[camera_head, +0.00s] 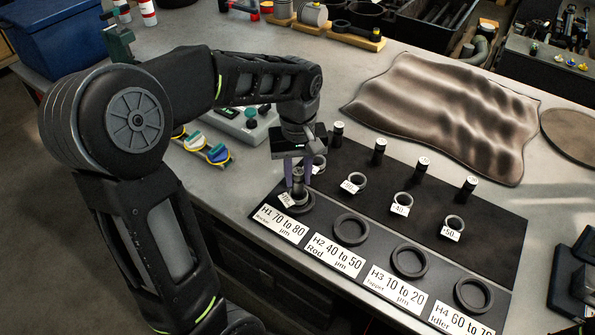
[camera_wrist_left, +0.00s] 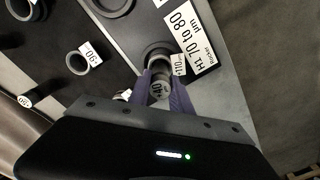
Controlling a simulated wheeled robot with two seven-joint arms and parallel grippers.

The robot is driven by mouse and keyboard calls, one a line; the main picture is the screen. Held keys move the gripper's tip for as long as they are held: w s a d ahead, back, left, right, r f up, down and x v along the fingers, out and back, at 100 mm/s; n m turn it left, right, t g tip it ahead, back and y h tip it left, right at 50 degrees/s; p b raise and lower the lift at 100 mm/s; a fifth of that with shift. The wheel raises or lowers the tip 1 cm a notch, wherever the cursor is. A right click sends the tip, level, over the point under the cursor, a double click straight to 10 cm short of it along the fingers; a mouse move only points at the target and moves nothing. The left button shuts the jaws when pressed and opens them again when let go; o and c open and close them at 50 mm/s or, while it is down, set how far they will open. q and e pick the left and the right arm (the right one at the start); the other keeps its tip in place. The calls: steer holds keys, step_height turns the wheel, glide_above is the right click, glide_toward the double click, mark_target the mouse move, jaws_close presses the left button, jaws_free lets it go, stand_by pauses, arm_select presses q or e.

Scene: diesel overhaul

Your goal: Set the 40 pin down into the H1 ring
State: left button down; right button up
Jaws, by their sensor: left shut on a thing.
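My left gripper (camera_head: 298,188) is shut on the dark 40 pin (camera_wrist_left: 159,88), with its number facing the wrist camera. It holds the pin upright at the H1 ring (camera_wrist_left: 150,50), beside the H1 70 to 80 card (camera_head: 282,223). A smaller ring with a white tag (camera_wrist_left: 178,65) appears to sit inside the H1 ring. The pin's lower end is hidden, so I cannot tell how deep it is. My right gripper is out of view.
The H2 ring (camera_head: 351,229), H3 ring (camera_head: 409,261) and H4 ring (camera_head: 473,294) look empty. Several pins, including one at the right (camera_head: 469,187), stand behind tagged rings (camera_head: 402,200). A wavy brown cloth (camera_head: 440,110) lies behind the mat.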

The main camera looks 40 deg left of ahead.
arm_select(q)
steer(key=shift+s+d+f+b, duration=0.1)
steer(key=shift+f+b, duration=0.25)
steer(key=shift+f, duration=0.3)
steer(key=shift+f+b, duration=0.35)
steer(key=shift+f, duration=0.3)
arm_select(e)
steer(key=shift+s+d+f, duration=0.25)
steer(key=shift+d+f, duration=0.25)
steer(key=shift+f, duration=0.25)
arm_select(q)
steer(key=shift+f, duration=0.15)
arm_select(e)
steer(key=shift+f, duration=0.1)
arm_select(q)
steer(key=c, duration=1.1)
jaws_free()
step_height(320, 180, up, 8)
steer(key=shift+f+b, duration=0.1)
steer(key=shift+b, duration=0.25)
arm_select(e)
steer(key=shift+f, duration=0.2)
